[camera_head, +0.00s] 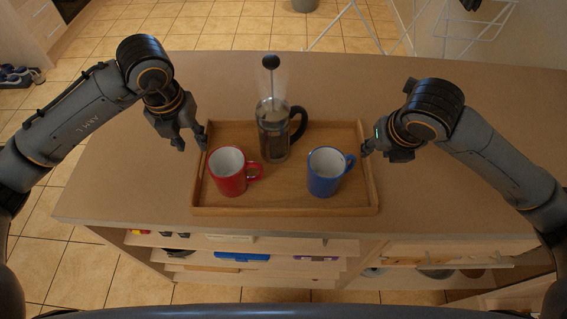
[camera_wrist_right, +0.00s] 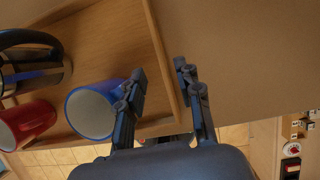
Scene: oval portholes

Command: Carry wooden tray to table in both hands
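The wooden tray (camera_head: 285,211) lies flat on the counter. It holds a red mug (camera_head: 228,174), a blue mug (camera_head: 325,174) and a French press (camera_head: 273,135). My left gripper (camera_head: 190,142) is at the tray's left rim, its fingers apart. My right gripper (camera_head: 368,150) is at the right rim. In the right wrist view its fingers (camera_wrist_right: 162,72) are apart, with the tray rim (camera_wrist_right: 163,45) between them and gaps showing. The blue mug (camera_wrist_right: 92,112) is close to one finger there. Contact of the left fingers with the rim cannot be told.
The counter (camera_head: 115,165) has free room on both sides of the tray. Open shelves (camera_head: 250,268) with several items are below its front edge. A white drying rack (camera_head: 375,30) stands on the tiled floor behind, near a grey bin (camera_head: 305,5).

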